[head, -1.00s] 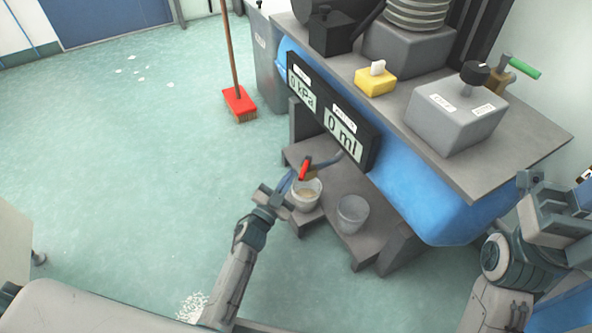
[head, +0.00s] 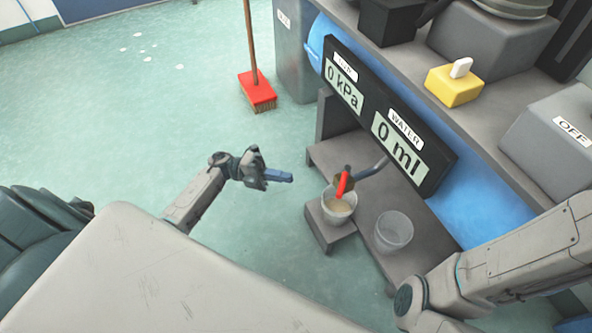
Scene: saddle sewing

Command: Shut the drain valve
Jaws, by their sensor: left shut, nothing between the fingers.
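The drain valve's red lever (head: 343,185) shows in the head view on a small brass body at the end of a grey pipe (head: 374,167), below the tank. The lever slants steeply up in the picture. A cup (head: 338,211) with tan contents stands right under the valve and hides part of the view there. My left gripper (head: 290,178) is shut and empty, to the left of the valve and apart from it, fingers pointing toward it. My right arm comes in at the lower right, and its gripper is not in view.
An empty clear cup (head: 393,233) stands on the grey step right of the valve. A display (head: 388,125) reading 0 kPa and 0 ml hangs above. A yellow box (head: 455,84) sits on the bench. Open floor lies left, with a red broom (head: 257,91).

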